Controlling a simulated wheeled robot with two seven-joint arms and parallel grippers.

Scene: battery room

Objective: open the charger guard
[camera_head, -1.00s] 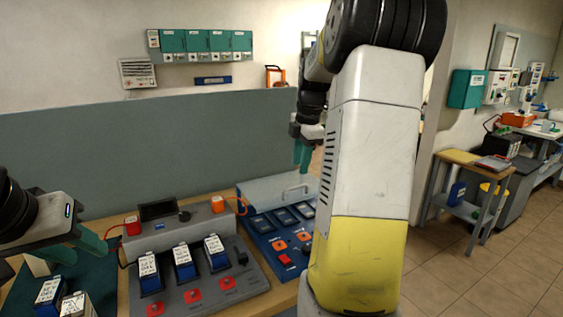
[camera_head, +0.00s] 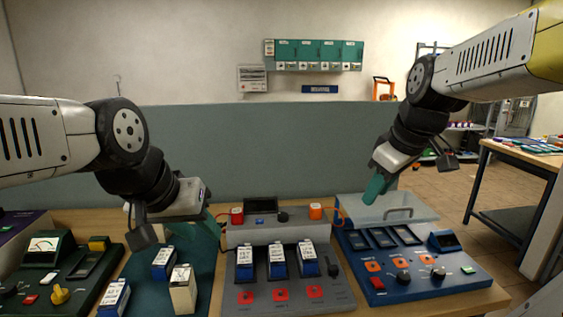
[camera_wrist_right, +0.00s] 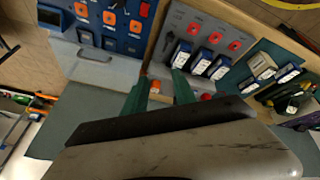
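The charger guard is a pale, see-through panel (camera_head: 360,212) with a grey bar handle (camera_head: 398,213), at the back of the blue charger (camera_head: 425,284). The charger's bays show uncovered in front of it. The guard also shows in the right wrist view (camera_wrist_right: 70,62), with its handle at its edge. My right gripper (camera_head: 374,189) is above the guard's back left part, apart from the handle. In the right wrist view its teal fingers (camera_wrist_right: 160,82) are apart with nothing between them. My left gripper (camera_head: 212,236) is open and empty above the teal mat, left of the grey charger.
The grey charger (camera_head: 285,297) holds three blue-and-white batteries, left of the blue one. Loose batteries (camera_head: 183,289) lie on the teal mat (camera_head: 150,300). A dark green tester (camera_head: 75,285) stands at the left. A grey-green partition (camera_head: 290,150) rises behind the bench.

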